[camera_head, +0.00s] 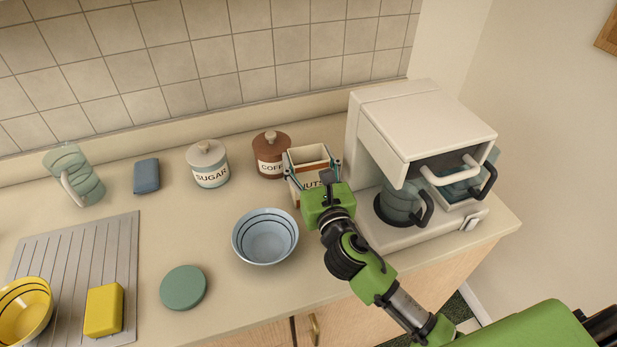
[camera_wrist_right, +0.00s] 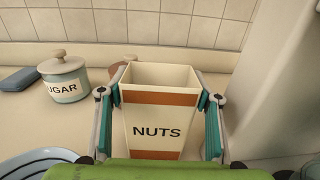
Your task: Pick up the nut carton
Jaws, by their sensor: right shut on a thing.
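The nut carton (camera_head: 307,158) is an open-topped cream box with brown bands and a NUTS label, upright on the counter left of the coffee machine. It fills the middle of the right wrist view (camera_wrist_right: 160,110). My right gripper (camera_head: 312,172) is shut on the carton, with one finger against its left side and one against its right. In the right wrist view, the gripper's fingers (camera_wrist_right: 160,118) flank the carton. The gripper body hides the carton's lower front in the head view, so I cannot tell whether its base touches the counter. My left gripper is not in view.
A white coffee machine (camera_head: 415,120) stands close on the right. The brown coffee canister (camera_head: 270,155) is just behind left, with the sugar canister (camera_head: 208,164) farther left. A blue bowl (camera_head: 265,237) sits in front left. Free counter lies around the green disc (camera_head: 183,287).

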